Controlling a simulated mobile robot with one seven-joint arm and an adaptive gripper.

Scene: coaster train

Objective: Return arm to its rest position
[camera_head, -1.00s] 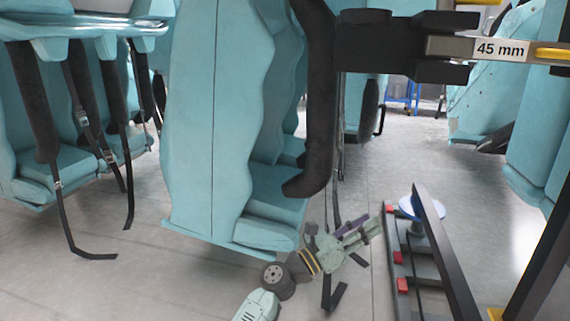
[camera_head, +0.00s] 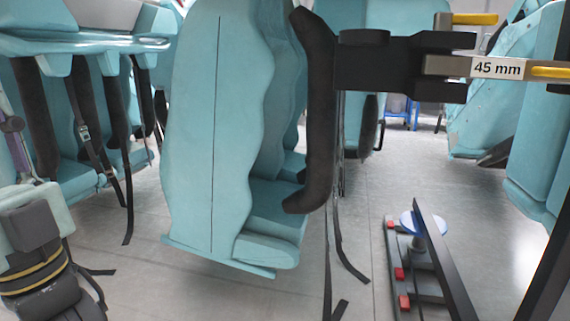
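My gripper (camera_head: 14,145) is at the left edge of the head view, at the end of my arm (camera_head: 35,240). The arm comes up from the bottom left corner, with grey-green and black links and yellow bands. The gripper points upward, with a purple part near its tip, and is partly cut off by the picture edge. I see nothing held in it, but its finger opening cannot be made out. It overlaps the teal seats behind it in the picture; whether it touches them I cannot tell.
A teal coaster seat (camera_head: 210,140) with a black restraint (camera_head: 318,120) hangs in the middle. More seats (camera_head: 90,45) with dangling straps are at left. A black bracket labelled 45 mm (camera_head: 400,65) is at upper right. A rail with red blocks (camera_head: 400,272) stands lower right. Grey floor (camera_head: 190,295) is open at bottom centre.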

